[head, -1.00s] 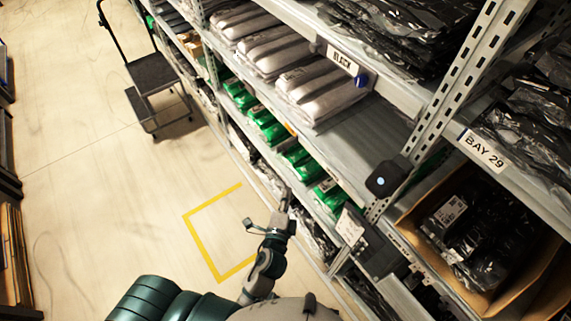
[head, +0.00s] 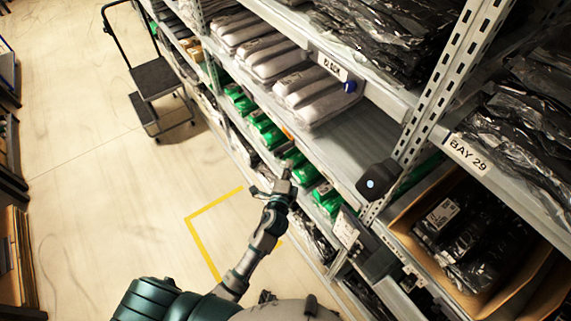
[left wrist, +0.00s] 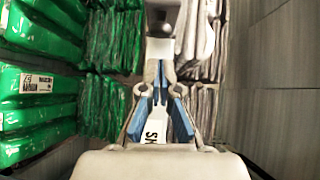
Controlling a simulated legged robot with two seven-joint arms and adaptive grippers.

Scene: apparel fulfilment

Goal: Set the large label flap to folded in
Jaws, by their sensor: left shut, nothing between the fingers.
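My left gripper (head: 287,178) is shut and empty, held in front of the green-stocked lower shelf. In the left wrist view its blue-padded fingers (left wrist: 160,82) meet at the tips. A white label strip (left wrist: 153,132) with dark letters beginning "SH" shows between and behind the fingers, partly hidden by them. My right gripper is not in view.
Green packs (head: 265,130) fill the lower shelf. A black box (head: 378,181) with a light sits by the post.

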